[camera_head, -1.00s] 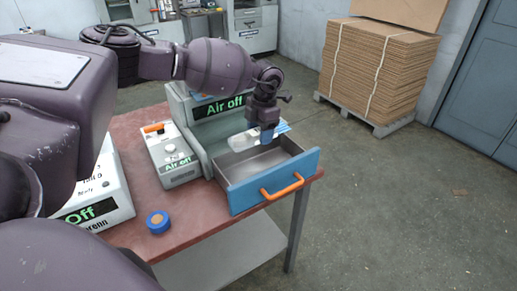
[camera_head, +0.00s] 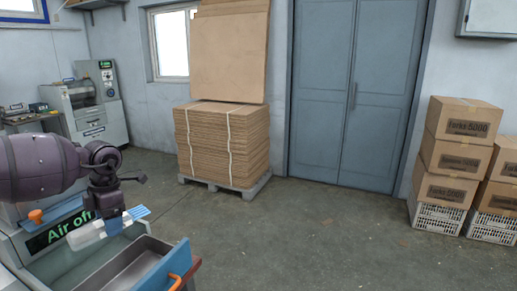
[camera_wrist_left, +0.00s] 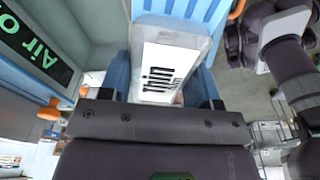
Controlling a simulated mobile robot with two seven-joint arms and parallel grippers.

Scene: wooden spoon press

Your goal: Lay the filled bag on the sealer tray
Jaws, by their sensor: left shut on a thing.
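In the left wrist view the bag (camera_wrist_left: 168,70) shows a white face with black print between the blue fingers. The tray has a blue front (camera_head: 168,264) and an orange handle (camera_head: 181,281). The sealer's green display (camera_head: 62,231) reads "Air off", partly covered by my arm.
A pallet of stacked cardboard (camera_head: 222,145) stands by the back wall. Blue-grey doors (camera_head: 352,90) are right of it. Stacked boxes (camera_head: 458,150) on white crates stand at the right. The floor (camera_head: 310,230) between is open.

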